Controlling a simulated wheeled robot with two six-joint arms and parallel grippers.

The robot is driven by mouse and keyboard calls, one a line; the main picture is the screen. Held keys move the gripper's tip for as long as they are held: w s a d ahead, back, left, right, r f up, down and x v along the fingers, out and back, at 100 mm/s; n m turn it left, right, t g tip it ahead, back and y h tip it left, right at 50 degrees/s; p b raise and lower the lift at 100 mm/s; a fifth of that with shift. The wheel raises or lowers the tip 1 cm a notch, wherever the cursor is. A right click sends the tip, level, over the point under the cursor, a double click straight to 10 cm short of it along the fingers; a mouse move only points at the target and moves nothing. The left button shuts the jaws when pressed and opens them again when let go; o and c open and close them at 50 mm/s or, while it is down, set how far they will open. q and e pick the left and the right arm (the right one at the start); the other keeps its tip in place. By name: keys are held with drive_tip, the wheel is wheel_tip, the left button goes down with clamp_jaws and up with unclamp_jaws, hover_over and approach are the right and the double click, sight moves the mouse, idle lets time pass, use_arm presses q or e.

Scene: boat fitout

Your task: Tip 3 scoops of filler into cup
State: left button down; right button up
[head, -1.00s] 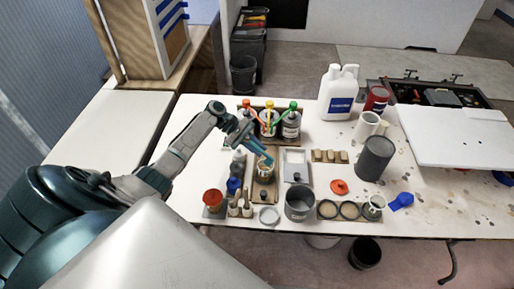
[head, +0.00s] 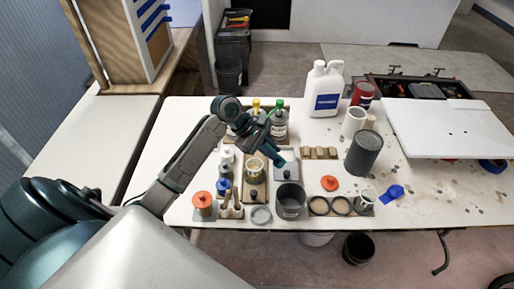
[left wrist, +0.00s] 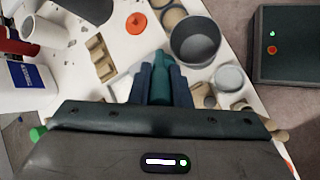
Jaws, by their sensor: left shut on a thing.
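My left gripper (head: 276,160) is shut on a slim teal thing (left wrist: 161,80), seen between its fingers in the left wrist view. It may be the scoop's handle; no bowl or filler on it can be made out. The gripper is above the table, over the pale tray and right of a small cup (head: 254,166) with tan contents. A larger grey pot (head: 291,203) stands in front and to the right; it also shows in the left wrist view (left wrist: 195,42). Which container holds filler cannot be told. My right gripper is not in view.
Bottles (head: 279,125) stand behind the gripper. A white jug (head: 324,92) and a dark grey can (head: 363,152) are farther right. An orange lid (head: 329,183), a blue thing (head: 391,192) and a row of rings (head: 340,206) lie at the front right.

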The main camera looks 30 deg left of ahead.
sight(281, 158)
use_arm(q)
drive_tip(key=d, duration=0.1)
drive_tip(key=s+d+r+y+b, duration=0.1)
drive_tip(key=d, duration=0.1)
drive_tip(key=s+d+n+y, duration=0.1)
drive_tip(key=shift+s+d+r+b, duration=0.15)
drive_tip(key=shift+r+b, duration=0.2)
drive_tip(key=a+f+m+y+p, duration=0.1)
drive_tip(key=w+a+f+m+g+p, duration=0.1)
drive_tip(key=a+m, duration=0.1)
drive_tip(key=w+a+f+m+g+y+p, duration=0.1)
drive_tip(key=shift+w+a+m+y, duration=0.25)
drive_tip(key=shift+a+m+y, duration=0.05)
drive_tip(key=shift+a+m, duration=0.1)
drive_tip(key=a+f+m+y+p, duration=0.1)
drive_tip(key=a+f+m+p, duration=0.3)
drive_tip(key=a+m, duration=0.3)
drive_tip(key=m+p, duration=0.1)
drive_tip(key=m, duration=0.3)
drive_tip(key=shift+w+a+f+g, duration=0.2)
drive_tip(key=shift+w+f+g, duration=0.1)
drive_tip(key=shift+f, duration=0.05)
